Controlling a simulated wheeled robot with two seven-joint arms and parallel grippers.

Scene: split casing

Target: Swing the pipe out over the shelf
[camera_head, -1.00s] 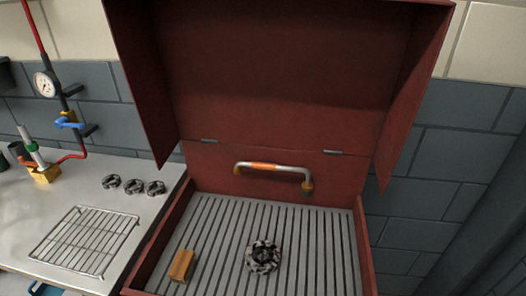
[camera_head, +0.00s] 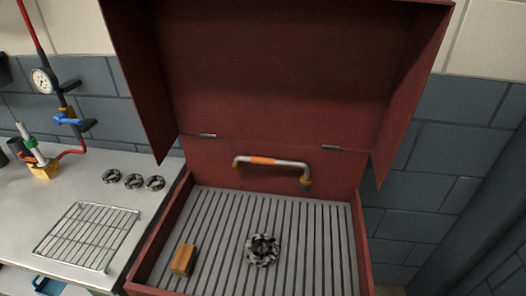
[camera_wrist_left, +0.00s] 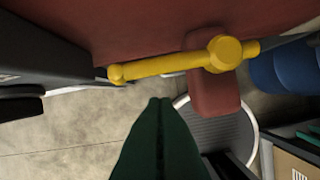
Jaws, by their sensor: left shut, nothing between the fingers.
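The pipe (camera_head: 283,163) is a bent silver tube with an orange grip, seen in the head view. It lies along the red back wall above the slatted grey shelf (camera_head: 215,225) of the open red casing. One end at the left and a brassy fitting at the right meet the wall. My left gripper (camera_wrist_left: 161,102) shows in the left wrist view with dark green fingers shut and empty. It points at a yellow bar handle (camera_wrist_left: 170,65) by a red surface, apart from it as far as I can tell. Neither gripper shows in the head view.
A black-and-grey ring part (camera_head: 262,250) and an orange-brown block (camera_head: 183,260) lie on the slats. A wire rack (camera_head: 87,236) and several small rings (camera_head: 133,181) lie on the left counter. A gauge (camera_head: 44,81) is on the wall piping.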

